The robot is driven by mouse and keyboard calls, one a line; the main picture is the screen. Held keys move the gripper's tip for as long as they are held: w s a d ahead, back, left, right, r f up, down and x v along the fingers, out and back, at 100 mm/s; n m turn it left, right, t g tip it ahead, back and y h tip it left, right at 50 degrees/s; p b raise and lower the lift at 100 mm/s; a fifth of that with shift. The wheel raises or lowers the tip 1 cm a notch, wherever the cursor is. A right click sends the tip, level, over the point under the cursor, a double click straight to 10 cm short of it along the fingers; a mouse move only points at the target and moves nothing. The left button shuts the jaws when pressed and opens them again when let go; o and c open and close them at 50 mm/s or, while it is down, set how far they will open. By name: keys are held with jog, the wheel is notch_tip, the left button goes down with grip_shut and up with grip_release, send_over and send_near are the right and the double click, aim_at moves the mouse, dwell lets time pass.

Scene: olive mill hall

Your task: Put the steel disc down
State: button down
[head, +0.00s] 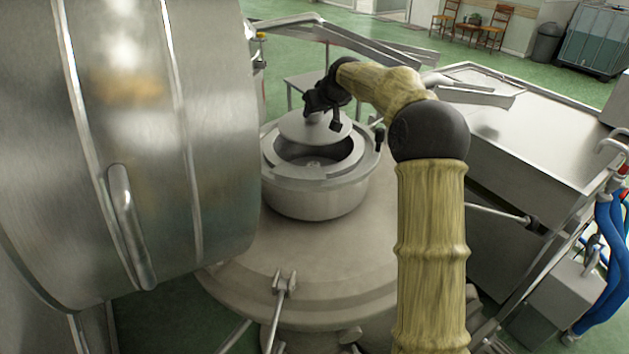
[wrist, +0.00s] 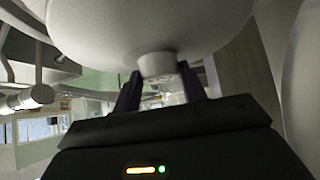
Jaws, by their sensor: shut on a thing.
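The steel disc (head: 314,127) is a round, pale grey plate. In the head view it hangs tilted over the open mouth of a round steel bowl (head: 318,200) on top of a machine. My gripper (head: 333,122) is at the disc's upper right and is shut on it. In the wrist view the disc (wrist: 150,25) fills the upper part of the picture, with its short round knob (wrist: 157,65) between my two dark fingers (wrist: 160,88). Whether the disc touches the bowl's rim cannot be told.
A large steel drum (head: 130,130) stands close on the left. A flat steel table or cover (head: 530,130) lies to the right, with blue hoses (head: 611,235) at the far right. A steel chute (head: 370,45) runs behind my gripper. Green floor shows at the back.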

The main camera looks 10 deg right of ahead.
aim_at(315, 132)
jog(key=shift+w+a+f, duration=0.1)
jog(key=shift+a+f, duration=0.25)
jog(key=shift+f+p, duration=1)
jog(key=shift+f, duration=2.05)
notch_tip(315, 132, down, 3)
jog(key=shift+d+f+p, duration=0.1)
jog(key=shift+f+p, duration=0.1)
jog(key=shift+p, duration=0.6)
jog(key=shift+f, duration=0.2)
jog(key=shift+f+b, duration=0.5)
jog(key=shift+f, duration=0.15)
